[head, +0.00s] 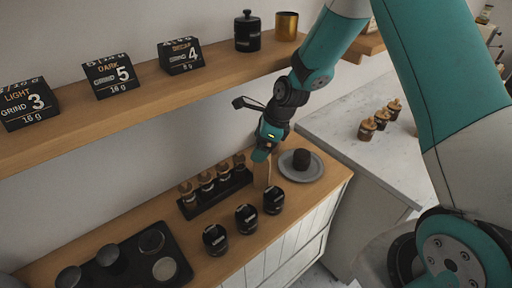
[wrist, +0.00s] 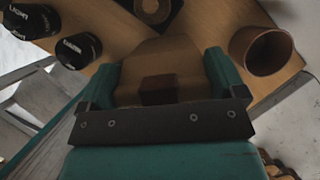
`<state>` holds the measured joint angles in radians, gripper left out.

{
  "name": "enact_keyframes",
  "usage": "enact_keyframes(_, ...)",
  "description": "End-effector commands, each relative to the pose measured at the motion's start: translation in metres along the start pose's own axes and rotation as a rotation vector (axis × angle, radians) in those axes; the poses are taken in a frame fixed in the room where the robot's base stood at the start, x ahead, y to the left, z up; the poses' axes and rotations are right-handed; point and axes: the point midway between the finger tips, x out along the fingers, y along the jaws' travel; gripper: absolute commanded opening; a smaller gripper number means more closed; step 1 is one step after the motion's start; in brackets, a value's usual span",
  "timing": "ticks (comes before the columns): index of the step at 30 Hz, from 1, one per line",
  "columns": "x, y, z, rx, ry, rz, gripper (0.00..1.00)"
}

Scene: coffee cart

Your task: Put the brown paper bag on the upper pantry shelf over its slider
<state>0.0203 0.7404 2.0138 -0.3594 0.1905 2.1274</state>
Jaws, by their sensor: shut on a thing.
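The brown paper bag (head: 262,172) is a narrow tan shape under my gripper (head: 264,150) at the back of the wooden counter, beside the grey saucer. In the wrist view my gripper (wrist: 160,85) is shut on the bag (wrist: 160,62), with a finger on either side of it. The bag looks upright; I cannot tell whether its base touches the counter. A wooden wall shelf (head: 140,95) runs above the counter. I cannot tell whether it is the pantry shelf, and I make out no slider.
Black cards, a black canister (head: 247,32) and a gold cup (head: 287,26) stand on the wall shelf. A saucer (head: 312,175) with a dark cup, several black jars (head: 246,218) and a rack of bottles (head: 214,194) crowd the bag. A marble counter (head: 350,125) lies right.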

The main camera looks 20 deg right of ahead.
Motion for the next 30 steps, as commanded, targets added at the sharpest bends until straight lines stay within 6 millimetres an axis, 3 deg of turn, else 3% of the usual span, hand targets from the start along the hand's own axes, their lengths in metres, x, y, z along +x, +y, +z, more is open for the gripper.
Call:
enact_keyframes(1,0.013,0.0,-0.007,0.002,0.002,0.002,0.41)
enact_keyframes(13,0.015,0.001,-0.006,0.0,0.002,0.004,0.41)
enact_keyframes(14,0.014,0.002,-0.006,0.0,0.002,0.004,0.94)
enact_keyframes(15,0.014,0.002,-0.006,0.0,0.002,0.004,1.0)
enact_keyframes(24,0.008,0.001,-0.004,-0.001,0.001,0.003,1.0)
enact_keyframes(30,-0.023,0.0,-0.004,-0.001,-0.001,-0.001,1.0)
